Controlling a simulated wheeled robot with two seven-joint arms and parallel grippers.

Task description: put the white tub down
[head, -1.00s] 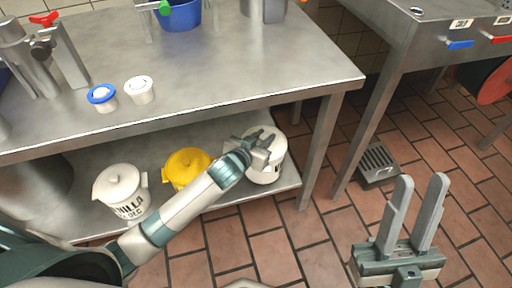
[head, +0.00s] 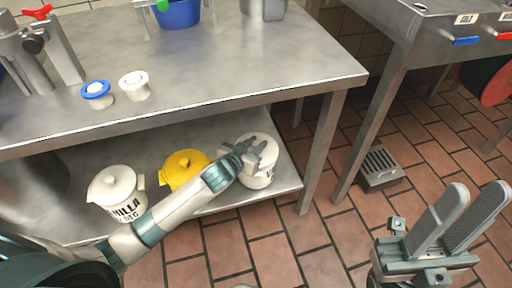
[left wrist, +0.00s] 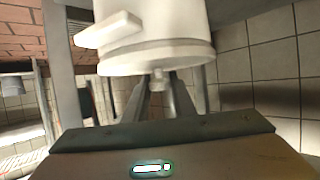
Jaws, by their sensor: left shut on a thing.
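A white lidded tub (head: 262,177) is at the right end of the lower shelf (head: 283,192), upright, on or just above it; I cannot tell if it touches. My left gripper (head: 250,148) reaches it from the left and covers part of its top. In the left wrist view the white tub (left wrist: 155,30) fills the top middle. There my left gripper (left wrist: 160,80) is shut on a small projecting part of it; whether knob or handle is unclear. My right gripper (head: 479,188) is open and empty at the lower right, over the floor.
A yellow lidded pot (head: 183,165) and a white vanilla pot (head: 117,190) stand left of the tub on the shelf. A table leg (head: 322,150) rises just right of it. A blue-rimmed cup (head: 97,93) and a white cup (head: 134,86) stand on the tabletop (head: 230,70).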

